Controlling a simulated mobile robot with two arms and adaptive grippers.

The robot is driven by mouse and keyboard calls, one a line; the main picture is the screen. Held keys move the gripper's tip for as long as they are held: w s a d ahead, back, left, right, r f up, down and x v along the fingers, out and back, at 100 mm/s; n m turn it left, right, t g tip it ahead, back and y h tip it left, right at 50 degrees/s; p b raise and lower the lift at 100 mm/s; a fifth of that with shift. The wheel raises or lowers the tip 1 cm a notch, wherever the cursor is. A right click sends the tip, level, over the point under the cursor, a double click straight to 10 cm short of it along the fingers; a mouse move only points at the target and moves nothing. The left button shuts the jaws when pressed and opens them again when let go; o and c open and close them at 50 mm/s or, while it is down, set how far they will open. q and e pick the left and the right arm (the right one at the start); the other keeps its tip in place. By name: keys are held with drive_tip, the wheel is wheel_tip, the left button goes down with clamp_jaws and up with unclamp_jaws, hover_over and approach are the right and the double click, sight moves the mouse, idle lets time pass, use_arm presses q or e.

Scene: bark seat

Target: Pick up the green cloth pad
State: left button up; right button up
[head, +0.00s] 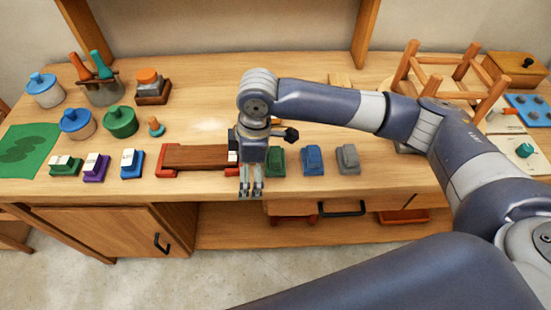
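The green cloth pad (277,161) is a small dark green block-like pad. It lies near the table's front edge, at the left end of a row with a blue pad (313,160) and a grey pad (348,159). My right gripper (251,192) points down just left of and in front of the green pad, over the table's front edge. Its two fingers show a gap with nothing between them. The gripper's body partly covers the green pad's left side. My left gripper is not in view.
A brown board in a red-ended holder (197,157) lies left of the gripper. Brushes with white tops (97,167), lidded pots (120,121) and a green mat (30,150) are at left.

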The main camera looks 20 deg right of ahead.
wheel_tip(320, 180, up, 6)
drive_tip(key=m+h, duration=0.1)
drive_tip(key=h, duration=0.1)
hover_over(275, 154)
drive_tip(key=shift+s, duration=0.3)
drive_tip(key=shift+w+d+f, duration=0.1)
drive_tip(key=shift+d, duration=0.05)
wheel_tip(275, 154, down, 5)
drive_tip(key=shift+f+p, duration=0.1)
drive_tip(key=shift+p, duration=0.3)
drive_tip(key=f+p, duration=0.1)
drive_tip(key=f, duration=0.3)
drive_tip(key=shift+w, duration=0.2)
drive_tip(key=shift+f, duration=0.6)
drive_tip(key=c, duration=1.2)
